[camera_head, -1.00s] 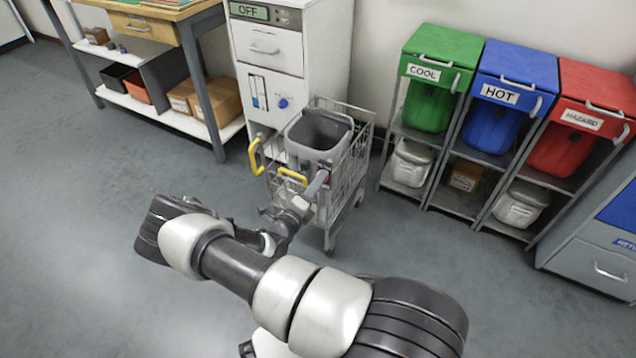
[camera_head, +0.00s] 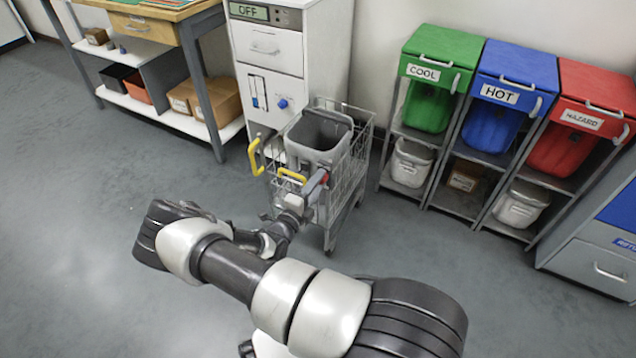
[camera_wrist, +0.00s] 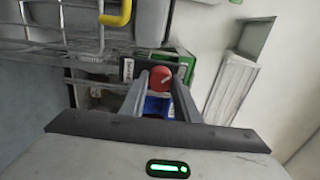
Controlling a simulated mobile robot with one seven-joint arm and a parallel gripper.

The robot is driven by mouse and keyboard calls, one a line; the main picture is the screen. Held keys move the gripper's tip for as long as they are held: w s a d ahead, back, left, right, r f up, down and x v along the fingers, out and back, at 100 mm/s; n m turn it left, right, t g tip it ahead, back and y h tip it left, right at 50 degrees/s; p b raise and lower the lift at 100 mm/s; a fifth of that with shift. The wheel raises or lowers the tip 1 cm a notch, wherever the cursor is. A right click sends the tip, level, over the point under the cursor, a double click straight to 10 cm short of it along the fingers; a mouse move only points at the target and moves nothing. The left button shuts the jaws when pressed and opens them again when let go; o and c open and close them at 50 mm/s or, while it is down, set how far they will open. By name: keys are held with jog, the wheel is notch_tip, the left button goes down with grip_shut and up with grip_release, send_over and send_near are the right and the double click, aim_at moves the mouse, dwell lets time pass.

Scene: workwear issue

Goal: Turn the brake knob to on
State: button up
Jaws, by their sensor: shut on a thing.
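The brake knob (camera_wrist: 162,78) is red with a pale pointer line and sits between my two fingertips in the wrist view. In the head view the red knob (camera_head: 324,178) shows at the near side of the wire cart (camera_head: 352,185). My gripper (camera_wrist: 160,84) is shut on the knob; it also shows in the head view (camera_head: 316,184). A dark plate with a white label (camera_wrist: 128,70) is beside the knob, but its lettering is too small to read. The fingers hide part of the knob's sides.
A grey bin (camera_head: 318,140) sits in the cart, and yellow handles (camera_head: 291,176) stick out at its left. A white cabinet (camera_head: 268,55) reading OFF stands behind. Green, blue and red bins (camera_head: 515,65) stand at the right. The floor on the left is clear.

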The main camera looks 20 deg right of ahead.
jog(key=o, duration=1)
jog(key=shift+o, duration=0.2)
jog(key=p+v, duration=0.3)
jog(key=v, duration=1.4)
jog(key=shift+s, duration=0.2)
jog(key=shift+a, duration=0.15)
